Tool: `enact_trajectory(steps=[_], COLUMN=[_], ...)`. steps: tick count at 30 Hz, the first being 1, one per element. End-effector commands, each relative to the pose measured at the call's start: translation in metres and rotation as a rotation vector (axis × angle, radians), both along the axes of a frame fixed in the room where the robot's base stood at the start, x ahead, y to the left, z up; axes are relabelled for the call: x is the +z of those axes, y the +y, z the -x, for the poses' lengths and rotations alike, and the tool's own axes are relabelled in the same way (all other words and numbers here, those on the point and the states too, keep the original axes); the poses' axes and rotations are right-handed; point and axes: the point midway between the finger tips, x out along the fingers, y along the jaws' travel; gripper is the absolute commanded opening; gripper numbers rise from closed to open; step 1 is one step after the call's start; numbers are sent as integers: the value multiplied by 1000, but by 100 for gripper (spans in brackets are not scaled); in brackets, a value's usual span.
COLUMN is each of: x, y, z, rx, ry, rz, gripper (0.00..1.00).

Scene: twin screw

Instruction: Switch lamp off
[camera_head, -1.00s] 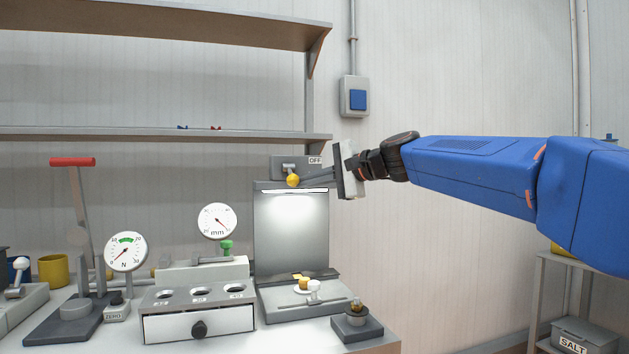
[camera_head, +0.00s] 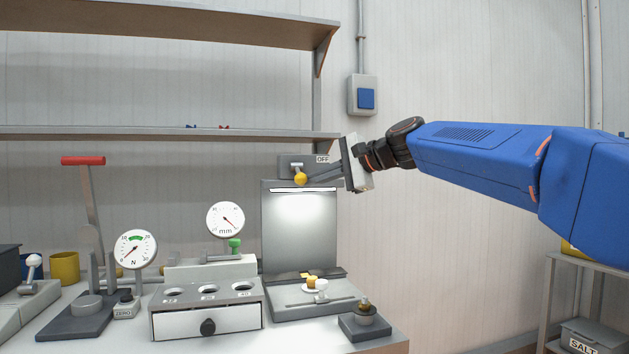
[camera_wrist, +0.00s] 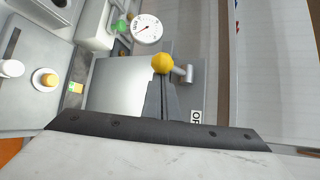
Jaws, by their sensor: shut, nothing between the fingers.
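The lamp is a lit strip (camera_head: 303,190) along the top of a grey upright panel (camera_head: 300,228), and it glows. Above it, a grey switch plate (camera_head: 286,163) carries a metal lever with a yellow knob (camera_head: 300,178). An OFF label (camera_head: 322,159) is on the plate's right side; it also shows in the wrist view (camera_wrist: 196,117). My gripper (camera_head: 308,180) is shut and empty, its tips right beside the knob from the right. In the wrist view, the tips (camera_wrist: 160,78) end just below the yellow knob (camera_wrist: 162,64); I cannot tell whether they touch.
Shelves (camera_head: 170,133) hang on the wall at upper left. Below are a red-handled press (camera_head: 83,160), dial gauges (camera_head: 225,219), a drawer box (camera_head: 206,322) and a small dark-based stand (camera_head: 364,326). A blue wall switch (camera_head: 366,98) is above my gripper. Wall space to the right is clear.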

Motion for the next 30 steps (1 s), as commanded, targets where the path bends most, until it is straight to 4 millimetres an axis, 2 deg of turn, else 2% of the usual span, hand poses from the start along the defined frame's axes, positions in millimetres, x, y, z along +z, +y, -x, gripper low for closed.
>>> enact_trajectory(steps=[20,30], x=[4,11], y=[0,-1], z=[1,5], rx=[0,1], ry=[153,149], rz=[45,43], gripper=[0,0])
